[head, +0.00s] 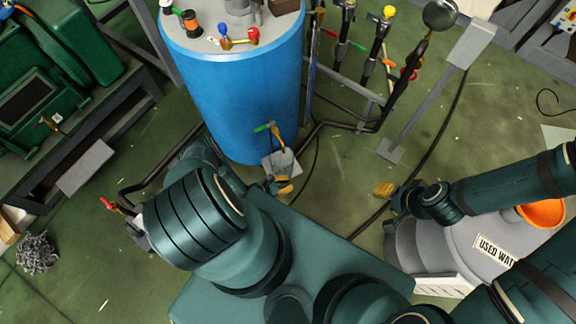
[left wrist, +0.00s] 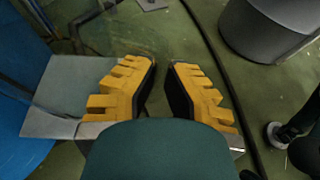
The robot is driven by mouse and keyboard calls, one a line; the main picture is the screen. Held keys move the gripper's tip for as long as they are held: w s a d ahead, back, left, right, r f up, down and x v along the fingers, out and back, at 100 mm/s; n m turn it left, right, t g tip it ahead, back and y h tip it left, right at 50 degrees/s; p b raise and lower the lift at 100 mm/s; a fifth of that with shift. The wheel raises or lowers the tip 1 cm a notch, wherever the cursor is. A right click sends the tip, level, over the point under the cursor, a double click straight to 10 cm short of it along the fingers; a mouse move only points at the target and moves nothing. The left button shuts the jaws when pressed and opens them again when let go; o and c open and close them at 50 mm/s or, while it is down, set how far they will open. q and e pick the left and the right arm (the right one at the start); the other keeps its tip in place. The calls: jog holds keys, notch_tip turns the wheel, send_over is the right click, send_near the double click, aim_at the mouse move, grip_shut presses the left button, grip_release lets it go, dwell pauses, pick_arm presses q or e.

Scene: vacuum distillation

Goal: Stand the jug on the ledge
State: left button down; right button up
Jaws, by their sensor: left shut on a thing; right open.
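My left gripper (head: 279,186) has yellow ribbed fingers and sits at the lower edge of a grey plate-like ledge (head: 281,164) at the foot of the blue tank. In the left wrist view, its fingers (left wrist: 161,85) stand a little apart, with green floor showing between the tips. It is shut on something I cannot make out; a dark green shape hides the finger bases. The grey ledge (left wrist: 75,90) lies left of the fingers. I cannot make out a jug in either view. My right gripper (head: 386,190) is open, left of the used-water drum.
The blue tank (head: 232,80) rises behind the ledge, with a green-handled tap (head: 264,127). A grey drum (head: 455,250) with an orange funnel (head: 541,213) stands right. Pipes and a slanted grey post (head: 430,100) are beyond. Green machinery (head: 45,90) is at left. Floor between tank and drum is mostly open, crossed by hoses.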

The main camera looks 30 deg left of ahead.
pick_arm(q)
jog(key=shift+f, duration=0.2)
jog(key=c, duration=1.1)
grip_release()
jog(key=shift+o, duration=0.2)
jog(key=v, duration=0.8)
jog(key=shift+s+d, duration=0.15)
